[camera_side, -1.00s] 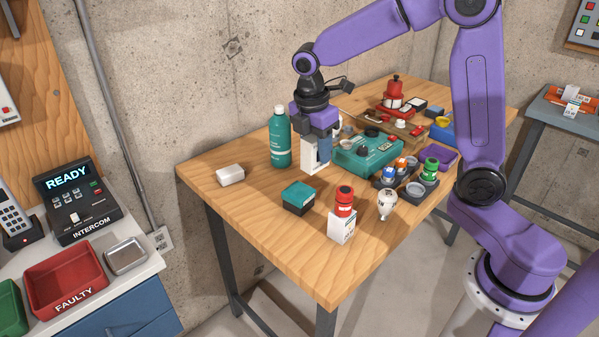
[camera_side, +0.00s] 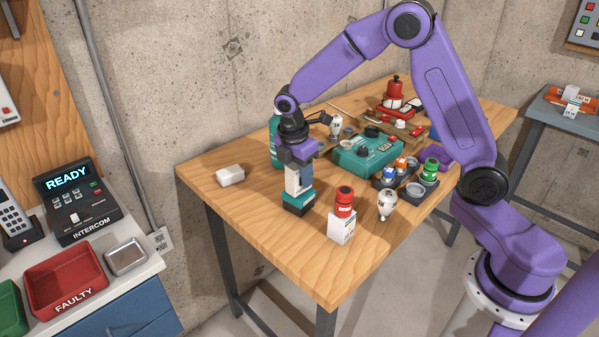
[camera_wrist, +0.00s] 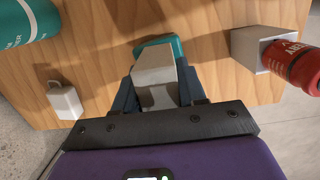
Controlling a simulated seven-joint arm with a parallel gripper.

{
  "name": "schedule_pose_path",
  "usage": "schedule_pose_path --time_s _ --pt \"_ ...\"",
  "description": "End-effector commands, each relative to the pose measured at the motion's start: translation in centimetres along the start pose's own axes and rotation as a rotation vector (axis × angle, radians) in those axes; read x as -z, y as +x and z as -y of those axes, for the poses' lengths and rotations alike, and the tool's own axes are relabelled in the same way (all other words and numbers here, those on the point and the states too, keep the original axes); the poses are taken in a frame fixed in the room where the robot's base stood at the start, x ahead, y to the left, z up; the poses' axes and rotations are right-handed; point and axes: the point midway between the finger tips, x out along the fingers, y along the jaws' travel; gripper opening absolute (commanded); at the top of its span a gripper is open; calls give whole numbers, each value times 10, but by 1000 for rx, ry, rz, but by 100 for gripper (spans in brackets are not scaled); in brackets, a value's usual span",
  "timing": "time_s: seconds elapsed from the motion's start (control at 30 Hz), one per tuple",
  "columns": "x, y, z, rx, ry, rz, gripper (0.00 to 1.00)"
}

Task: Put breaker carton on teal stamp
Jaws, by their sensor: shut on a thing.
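My gripper (camera_side: 299,170) is shut on the breaker carton (camera_side: 292,183), a white upright box, and points down. The carton also shows between the fingers in the wrist view (camera_wrist: 154,66). The teal stamp (camera_side: 298,205), a low block with a teal top and black base, is on the table directly below the carton. In the wrist view, part of the stamp's teal top (camera_wrist: 176,44) shows past the carton. The carton's lower end is at or just above the stamp's top; I cannot tell if they touch.
A red canister (camera_side: 344,200) on a white box (camera_side: 341,229) stands to the right, with a small white bulb-like item (camera_side: 387,204) beyond. A white block (camera_side: 230,175) lies to the left. A teal bottle (camera_side: 274,140) stands behind my gripper. The table's front left is clear.

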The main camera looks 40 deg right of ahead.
Motion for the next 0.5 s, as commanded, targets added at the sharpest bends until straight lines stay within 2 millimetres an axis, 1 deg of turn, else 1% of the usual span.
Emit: schedule_pose_path --time_s 0.23,0.27,0.3,0.33,0.5 --pt "0 3 0 1 0 0 7" --pt "0 3 0 1 0 0 44" --pt "0 3 0 0 0 0 57" --pt "0 3 0 0 0 0 66" --pt "0 3 0 1 0 0 66"
